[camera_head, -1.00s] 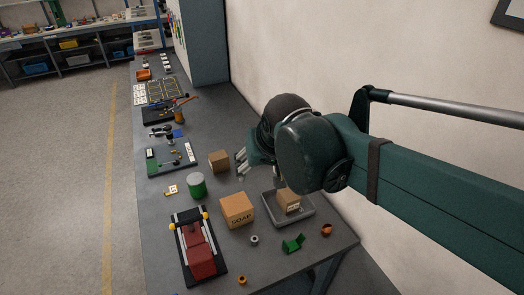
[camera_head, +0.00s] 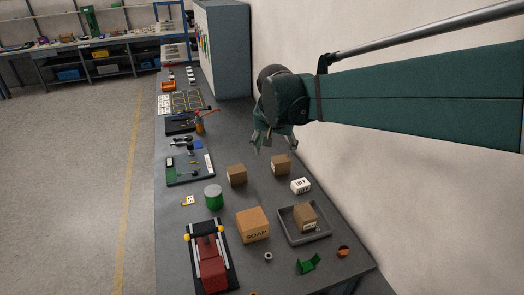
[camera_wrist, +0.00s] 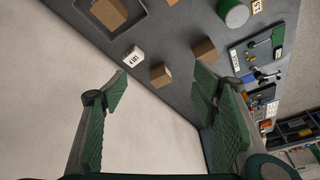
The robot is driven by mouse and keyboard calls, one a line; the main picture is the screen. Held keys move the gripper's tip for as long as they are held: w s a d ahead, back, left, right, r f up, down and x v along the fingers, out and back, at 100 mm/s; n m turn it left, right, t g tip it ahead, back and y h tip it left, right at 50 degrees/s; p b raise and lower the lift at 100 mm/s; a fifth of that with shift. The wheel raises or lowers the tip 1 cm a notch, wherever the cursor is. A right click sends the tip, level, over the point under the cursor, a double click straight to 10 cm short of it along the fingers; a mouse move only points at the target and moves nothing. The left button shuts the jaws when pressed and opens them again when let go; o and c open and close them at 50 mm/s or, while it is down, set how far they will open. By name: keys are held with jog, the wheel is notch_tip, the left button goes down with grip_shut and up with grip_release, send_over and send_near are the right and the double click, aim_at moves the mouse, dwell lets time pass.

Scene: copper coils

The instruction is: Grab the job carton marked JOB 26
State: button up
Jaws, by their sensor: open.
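My gripper (camera_head: 272,140) is open and empty, above the bench near the wall. A plain brown carton (camera_head: 281,165) stands just beyond its fingers; in the wrist view this carton (camera_wrist: 161,75) shows between the open fingers, apart from them. A second brown carton (camera_head: 236,175) stands to its left, also in the wrist view (camera_wrist: 205,50). A white box with black marks (camera_head: 301,186) is nearby. A brown carton with a pale label (camera_head: 304,215) sits in a grey tray (camera_head: 325,233). No JOB 26 marking is readable on any of them.
A larger carton marked SOAP (camera_head: 253,225) stands left of the tray. A green can (camera_head: 213,197) and a red vise-like device (camera_head: 210,262) are at the left. A green bracket (camera_head: 308,264) and copper fitting (camera_head: 343,251) lie in front. The wall runs along the right.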

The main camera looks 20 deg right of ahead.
jog(key=w+d+f+m+g, duration=0.1)
jog(key=w+d+f+m, duration=0.25)
jog(key=w, duration=0.65)
jog(key=m+g+h, duration=0.2)
jog(key=m, duration=0.3)
send_near(278, 159)
jog(key=s+a+r, duration=0.1)
jog(key=s+r, duration=0.2)
jog(key=s, duration=0.1)
jog(key=w+f, duration=0.1)
jog(key=f, duration=0.1)
jog(key=w+d+f+m, duration=0.1)
jog(key=w+f, duration=0.1)
jog(key=f, duration=0.1)
jog(key=w+d+f+m+g, duration=0.1)
jog(key=f, duration=0.1)
jog(key=shift+w+d+f+h+b, duration=0.2)
jog(key=shift+w+f+h+b, duration=0.1)
jog(key=shift+f+b, duration=0.1)
jog(key=shift+w+d+f+m, duration=0.15)
jog(key=shift+f+m, duration=0.1)
jog(key=shift+f, duration=0.2)
jog(key=shift+x, duration=1.3)
jog(key=shift+d, duration=0.1)
